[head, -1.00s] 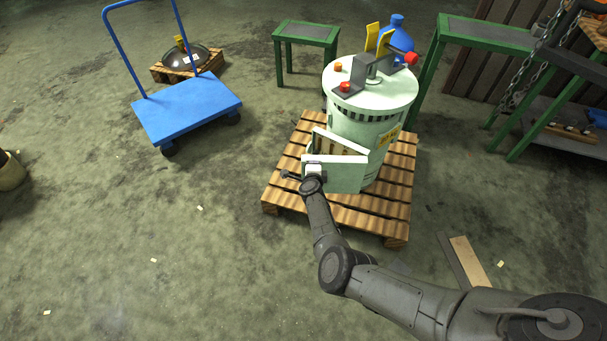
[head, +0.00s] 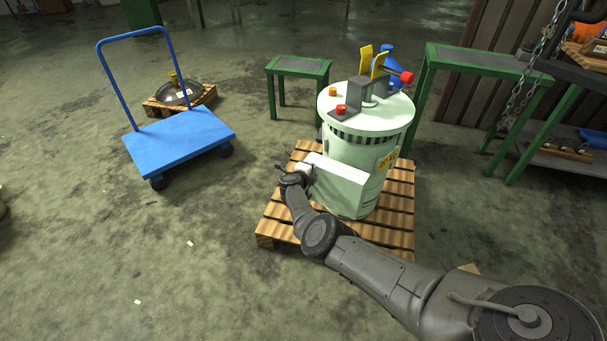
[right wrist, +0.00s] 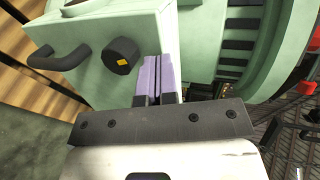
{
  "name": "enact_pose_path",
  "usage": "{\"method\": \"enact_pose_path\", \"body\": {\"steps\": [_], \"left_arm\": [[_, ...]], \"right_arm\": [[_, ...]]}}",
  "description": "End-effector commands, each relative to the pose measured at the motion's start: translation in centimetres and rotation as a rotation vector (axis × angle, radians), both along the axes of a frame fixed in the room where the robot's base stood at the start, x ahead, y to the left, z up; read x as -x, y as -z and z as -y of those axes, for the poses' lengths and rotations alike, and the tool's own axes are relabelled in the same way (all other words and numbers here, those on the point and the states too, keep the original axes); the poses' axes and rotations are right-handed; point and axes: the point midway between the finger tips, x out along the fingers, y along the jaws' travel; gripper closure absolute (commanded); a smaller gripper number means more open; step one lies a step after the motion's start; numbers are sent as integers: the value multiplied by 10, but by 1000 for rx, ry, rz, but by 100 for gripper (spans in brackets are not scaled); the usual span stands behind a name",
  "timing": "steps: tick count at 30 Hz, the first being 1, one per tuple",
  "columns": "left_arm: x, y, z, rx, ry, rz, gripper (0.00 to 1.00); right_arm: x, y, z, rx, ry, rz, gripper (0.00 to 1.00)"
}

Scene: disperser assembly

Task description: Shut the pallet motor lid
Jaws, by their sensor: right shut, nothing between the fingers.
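The pale green motor drum (head: 365,145) stands on a wooden pallet (head: 275,225). Its box-shaped lid (head: 337,183) is at the drum's front left and sits close against the drum. The right wrist view shows the lid (right wrist: 95,25) with a black bar handle (right wrist: 58,58) and a round black knob (right wrist: 121,56). My right gripper (right wrist: 150,80) is shut and empty, its purple fingers at the lid's outer face beside the knob. Contact is hard to tell, and so is whether the lid is fully flush. My left gripper is out of view.
A blue cart (head: 180,140) stands to the left, with a small pallet (head: 180,103) behind it. Green tables (head: 298,67) stand behind the drum and to its right (head: 490,60).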

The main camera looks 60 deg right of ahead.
Motion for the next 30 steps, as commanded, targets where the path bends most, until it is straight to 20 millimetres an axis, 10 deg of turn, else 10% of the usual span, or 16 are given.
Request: {"method": "enact_pose_path", "body": {"steps": [30], "left_arm": [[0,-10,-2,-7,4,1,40]], "right_arm": [[4,-2,-11,-2,6,-1,100]]}}
